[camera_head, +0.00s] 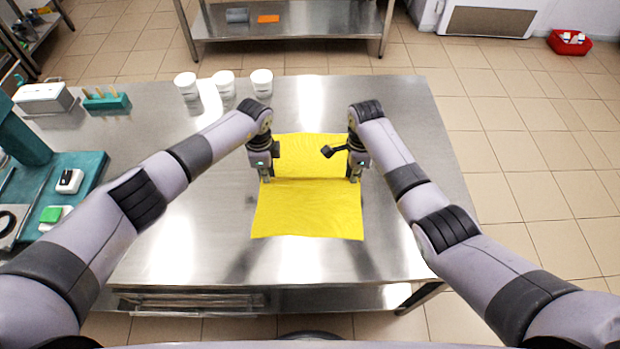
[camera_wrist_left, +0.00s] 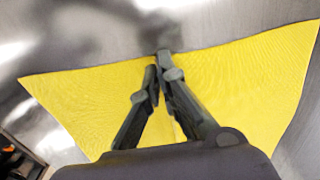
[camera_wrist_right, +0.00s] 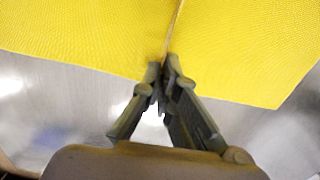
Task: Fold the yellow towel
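The yellow towel (camera_head: 308,212) lies spread on the steel table, with a raised crease running across it between my two grippers. My left gripper (camera_head: 266,179) points down at the towel's left edge. In the left wrist view its fingertips (camera_wrist_left: 160,66) are together where the edge of the towel (camera_wrist_left: 250,80) draws in to them. My right gripper (camera_head: 354,179) points down at the right edge. In the right wrist view its fingertips (camera_wrist_right: 164,68) are closed on the end of the crease in the towel (camera_wrist_right: 80,35). The cloth between the fingertips is mostly hidden.
The steel table (camera_head: 410,245) is clear around the towel. Three white cups (camera_head: 224,84) stand at its back edge. A teal holder (camera_head: 107,101), a white box (camera_head: 43,98) and a teal machine with a tray (camera_head: 85,175) stand on the left. A red basket (camera_head: 569,42) is on the floor.

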